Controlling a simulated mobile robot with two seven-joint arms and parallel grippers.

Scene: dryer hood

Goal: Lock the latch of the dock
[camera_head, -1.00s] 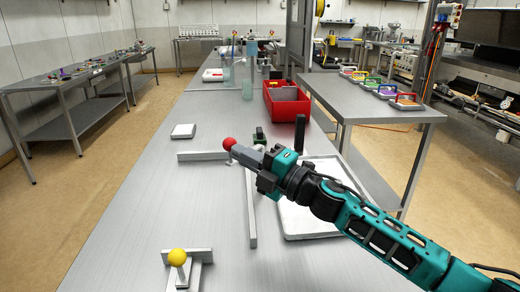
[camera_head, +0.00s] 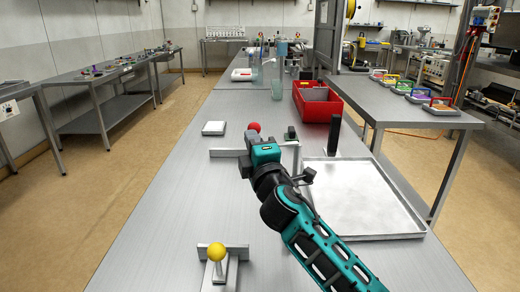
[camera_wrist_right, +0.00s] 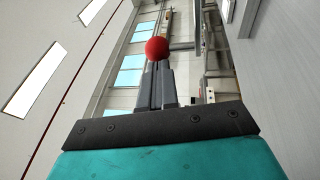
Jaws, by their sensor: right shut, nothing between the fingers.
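My right gripper (camera_head: 256,140) reaches away from me over the steel table and is shut and empty. A red ball knob (camera_head: 254,127) shows right at its fingertips. In the wrist view the red ball (camera_wrist_right: 157,48) sits just beyond the closed fingers (camera_wrist_right: 162,72); I cannot tell whether they touch it. What carries the red ball is hidden behind the gripper. A metal bar (camera_head: 228,153) lies crosswise at the gripper, with a shallow metal tray (camera_head: 365,195) to its right. A yellow ball knob (camera_head: 217,252) stands on a small metal bracket (camera_head: 230,270) nearer me. My left gripper is out of view.
A red bin (camera_head: 318,103) and a dark upright post (camera_head: 334,134) stand beyond the tray. The table (camera_head: 165,215) is clear on the near left. A side table (camera_head: 400,108) with coloured-handled items stands right.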

